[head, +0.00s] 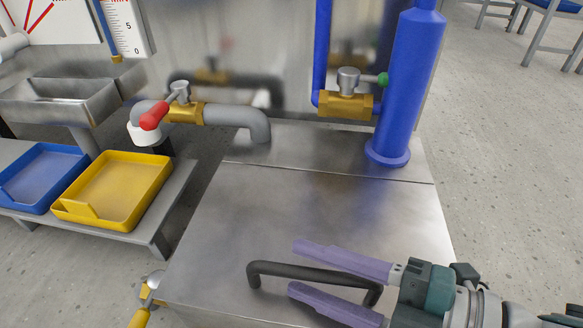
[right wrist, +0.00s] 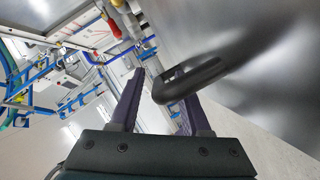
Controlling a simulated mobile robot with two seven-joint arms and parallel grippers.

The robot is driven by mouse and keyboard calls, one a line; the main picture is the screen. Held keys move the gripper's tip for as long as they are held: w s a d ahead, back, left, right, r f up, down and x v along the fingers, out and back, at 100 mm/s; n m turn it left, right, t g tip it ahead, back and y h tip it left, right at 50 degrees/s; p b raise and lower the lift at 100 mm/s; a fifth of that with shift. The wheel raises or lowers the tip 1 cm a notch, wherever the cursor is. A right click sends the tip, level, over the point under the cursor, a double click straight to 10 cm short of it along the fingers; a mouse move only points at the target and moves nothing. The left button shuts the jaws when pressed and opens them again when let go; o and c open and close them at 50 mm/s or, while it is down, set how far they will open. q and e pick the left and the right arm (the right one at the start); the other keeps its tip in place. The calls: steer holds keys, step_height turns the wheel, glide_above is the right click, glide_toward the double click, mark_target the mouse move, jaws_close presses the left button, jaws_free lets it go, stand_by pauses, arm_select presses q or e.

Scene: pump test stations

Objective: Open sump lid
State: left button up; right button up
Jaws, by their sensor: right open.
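The sump lid (head: 300,220) is a flat grey metal plate lying closed on top of the metal tank. A dark bar handle (head: 262,267) stands up near its front edge. My right gripper (head: 295,268) comes in from the right, open. In the head view its two purple fingers lie on either side of the handle bar, one behind and one in front. In the right wrist view the handle (right wrist: 190,80) shows between the open fingers and hides part of one finger. Whether a finger touches the bar cannot be told. My left gripper is not in view.
A blue column (head: 404,85) and a brass valve with a green lever (head: 345,103) stand behind the lid. A red-levered valve (head: 183,112) on a grey pipe is at back left. Yellow (head: 70,212) and blue (head: 15,205) trays sit left.

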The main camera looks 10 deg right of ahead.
steer(key=shift+c, duration=0.2)
jaws_close()
stand_by(1.3)
